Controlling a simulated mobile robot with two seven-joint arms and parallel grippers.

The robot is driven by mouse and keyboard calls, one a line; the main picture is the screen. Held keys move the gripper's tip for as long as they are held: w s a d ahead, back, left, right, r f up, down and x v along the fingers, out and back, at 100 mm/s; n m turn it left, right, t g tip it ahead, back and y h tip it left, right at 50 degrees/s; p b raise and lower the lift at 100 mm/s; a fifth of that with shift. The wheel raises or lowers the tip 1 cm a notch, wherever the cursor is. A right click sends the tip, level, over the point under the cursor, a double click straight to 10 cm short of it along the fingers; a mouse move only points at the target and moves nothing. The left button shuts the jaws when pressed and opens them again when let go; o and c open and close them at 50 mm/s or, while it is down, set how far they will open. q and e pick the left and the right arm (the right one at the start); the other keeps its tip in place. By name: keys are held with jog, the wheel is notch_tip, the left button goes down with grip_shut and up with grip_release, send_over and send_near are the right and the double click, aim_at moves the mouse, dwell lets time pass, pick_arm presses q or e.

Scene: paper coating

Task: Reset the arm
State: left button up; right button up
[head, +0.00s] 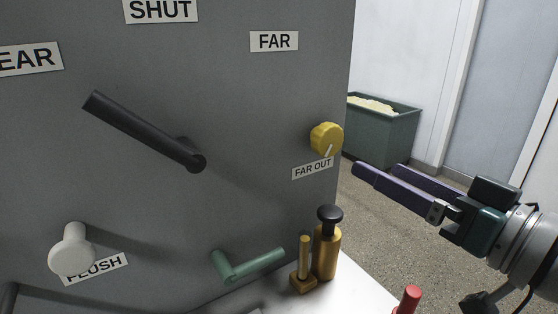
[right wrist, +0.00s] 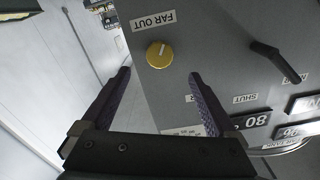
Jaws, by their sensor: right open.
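My right gripper (head: 385,178) comes in from the right in the head view, its two long purple fingers apart and empty. It is to the right of the grey panel and touches nothing that I can see. In the right wrist view its fingers (right wrist: 160,85) spread toward the panel, with a yellow knob (right wrist: 159,54) just beyond and between them. The yellow knob (head: 326,139) also shows in the head view near the panel's right edge, above the FAR OUT label. My left gripper is not in view.
The grey panel (head: 230,90) carries a black lever (head: 145,130), a white knob (head: 72,250) and a green handle (head: 250,264). A brass cylinder with a black top (head: 326,250) and a red post (head: 408,299) stand on a white ledge. A green bin (head: 385,137) stands behind; floor is free at right.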

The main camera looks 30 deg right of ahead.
dwell(0.5)
jog(key=s+a+f+n+g+p, duration=0.2)
jog(key=s+a+f+g+p, duration=0.1)
jog(key=s+a+g+p, duration=0.25)
jog(key=s+a+r+n+g+h+p, duration=0.1)
jog(key=s+a+r+n+g+p, duration=0.25)
jog(key=s+g, duration=0.6)
notch_tip(320, 180, up, 36)
jog(key=s+a+p, duration=0.1)
jog(key=p, duration=3.7)
jog(key=shift+a+m+t, duration=0.3)
jog(key=shift+m, duration=0.15)
